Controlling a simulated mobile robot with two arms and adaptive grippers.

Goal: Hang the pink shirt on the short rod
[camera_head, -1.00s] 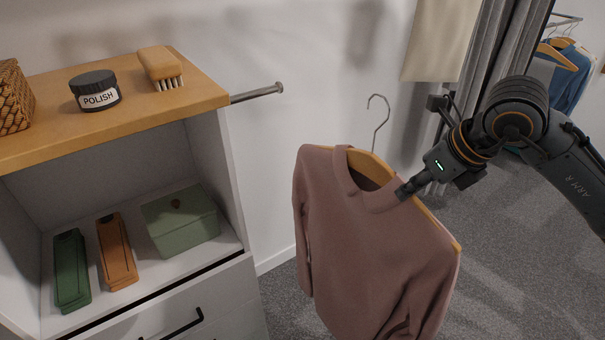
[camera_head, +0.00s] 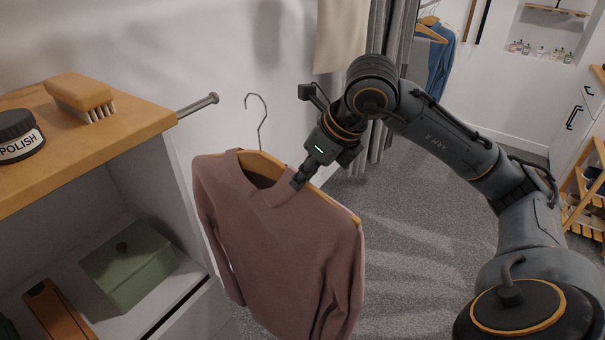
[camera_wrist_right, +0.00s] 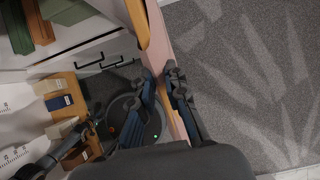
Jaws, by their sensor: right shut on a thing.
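The pink shirt (camera_head: 275,225) hangs on a wooden hanger (camera_head: 333,201) in mid-air in the head view. The hanger's metal hook (camera_head: 262,118) stands up, free of any rod. My right gripper (camera_head: 299,181) is shut on the hanger's shoulder beside the shirt's collar. In the right wrist view the fingers (camera_wrist_right: 164,88) close on the hanger and pink cloth. The short metal rod (camera_head: 198,105) sticks out from the side of the wooden-topped cabinet. The hook is to the right of the rod's end knob, apart from it in the picture. My left gripper is not in view.
A shoe brush (camera_head: 80,95) and a polish jar (camera_head: 17,137) sit on the cabinet top (camera_head: 120,135). A green box (camera_head: 128,267) is on the shelf below. A grey curtain (camera_head: 392,70) hangs behind my arm. Carpet (camera_head: 420,260) is open to the right.

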